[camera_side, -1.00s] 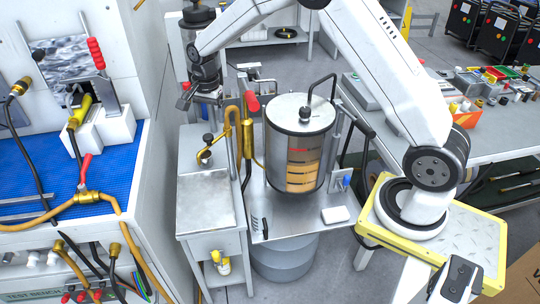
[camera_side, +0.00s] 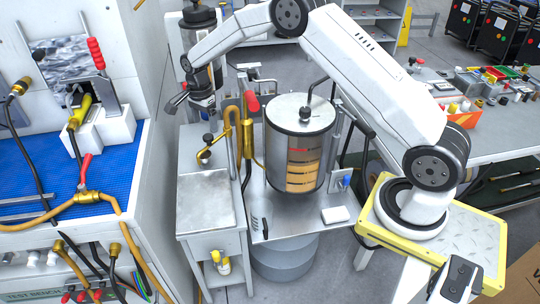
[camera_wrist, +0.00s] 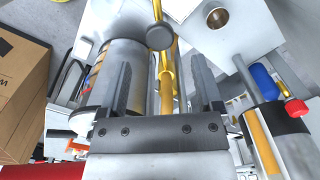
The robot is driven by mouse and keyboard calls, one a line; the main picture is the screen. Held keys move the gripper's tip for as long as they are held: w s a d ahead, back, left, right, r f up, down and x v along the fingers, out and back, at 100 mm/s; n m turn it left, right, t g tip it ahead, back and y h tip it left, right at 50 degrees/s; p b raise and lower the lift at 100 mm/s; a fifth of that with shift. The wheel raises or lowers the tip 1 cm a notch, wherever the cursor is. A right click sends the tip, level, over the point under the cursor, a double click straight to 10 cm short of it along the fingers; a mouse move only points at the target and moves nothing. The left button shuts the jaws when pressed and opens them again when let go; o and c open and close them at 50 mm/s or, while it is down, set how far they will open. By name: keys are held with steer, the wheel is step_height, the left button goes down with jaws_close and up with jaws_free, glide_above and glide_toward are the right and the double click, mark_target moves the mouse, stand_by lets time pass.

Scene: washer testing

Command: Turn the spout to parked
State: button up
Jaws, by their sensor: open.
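The spout (camera_side: 227,131) is a bent brass-coloured tube beside the drum, its outlet end reaching left above the back of the steel basin top (camera_side: 205,195). A dark round knob (camera_side: 208,138) stands at that end. In the wrist view the tube (camera_wrist: 165,92) runs between my fingers in the picture, with the knob (camera_wrist: 159,37) beyond. My gripper (camera_side: 190,106) is open and empty, above and behind the spout's outlet end. In the wrist view its two fingers (camera_wrist: 163,82) stand wide apart, and I see no contact with the tube.
The glass-fronted drum (camera_side: 300,145) with a dark bent pipe on its lid stands right of the spout. A red-handled lever (camera_side: 251,102) is close by the spout. A test bench with a blue mat (camera_side: 60,165) and hoses is at the left. A cardboard box (camera_wrist: 22,65) shows in the wrist view.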

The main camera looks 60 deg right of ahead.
mark_target(208, 136)
steer(key=shift+f, duration=2.65)
jaws_close()
